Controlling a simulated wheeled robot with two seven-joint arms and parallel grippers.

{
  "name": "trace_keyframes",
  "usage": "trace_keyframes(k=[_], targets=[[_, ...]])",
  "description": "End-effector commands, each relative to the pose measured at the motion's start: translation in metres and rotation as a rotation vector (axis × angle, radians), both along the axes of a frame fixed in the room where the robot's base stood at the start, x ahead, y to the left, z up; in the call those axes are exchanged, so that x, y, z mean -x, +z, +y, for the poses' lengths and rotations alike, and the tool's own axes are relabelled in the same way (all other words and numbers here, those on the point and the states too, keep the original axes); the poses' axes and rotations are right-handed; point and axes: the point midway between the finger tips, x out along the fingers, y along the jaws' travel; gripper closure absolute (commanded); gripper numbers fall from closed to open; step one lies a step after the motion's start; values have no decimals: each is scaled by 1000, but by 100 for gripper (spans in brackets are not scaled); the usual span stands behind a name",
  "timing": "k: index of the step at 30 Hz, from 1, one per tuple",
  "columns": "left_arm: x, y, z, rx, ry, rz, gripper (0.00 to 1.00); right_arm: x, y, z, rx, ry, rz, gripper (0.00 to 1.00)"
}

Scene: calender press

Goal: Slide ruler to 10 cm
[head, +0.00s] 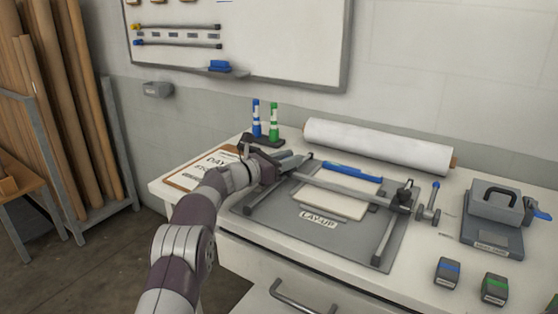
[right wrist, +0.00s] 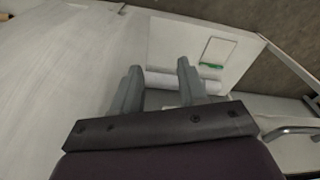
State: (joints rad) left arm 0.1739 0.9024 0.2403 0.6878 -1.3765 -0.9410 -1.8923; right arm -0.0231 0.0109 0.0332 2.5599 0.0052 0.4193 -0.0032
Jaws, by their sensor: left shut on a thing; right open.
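The grey ruler bar (head: 345,190) lies across the frame over the grey lay-up board (head: 270,215), with a block at its right end. My left gripper (head: 287,164) is at the bar's left end and is shut there; the exact grip is too small to see. A pale sheet stack (head: 330,203) lies under the bar, and a label reading LAY-UP (head: 318,218) is in front of it. I cannot read a centimetre scale. My right gripper (right wrist: 158,78) shows in the right wrist view, open and empty, away from the bar.
A blue-handled tool (head: 350,172) lies behind the bar. A white roll (head: 380,145) is at the back. A grey block with a handle (head: 492,220) and two small boxes (head: 447,272) are right.

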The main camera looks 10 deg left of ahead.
Motion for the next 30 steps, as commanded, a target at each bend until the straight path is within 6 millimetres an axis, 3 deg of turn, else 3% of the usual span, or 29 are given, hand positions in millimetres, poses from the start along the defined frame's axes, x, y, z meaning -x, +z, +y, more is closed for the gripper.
trace_keyframes(k=[17, 18, 19, 30], targets=[[-10, 3, -3, 0, 3, -6, 100, 0, 7, 0, 0, 0, 0, 57], [-10, 4, -3, 0, 3, -7, 59, 0, 7, 0, 0, 0, 0, 57], [-10, 3, -3, 0, 3, -6, 49, 0, 7, 0, 0, 0, 0, 57], [-7, 1, 0, -1, 2, -2, 48, 0, 4, 0, 0, 0, 0, 57]])
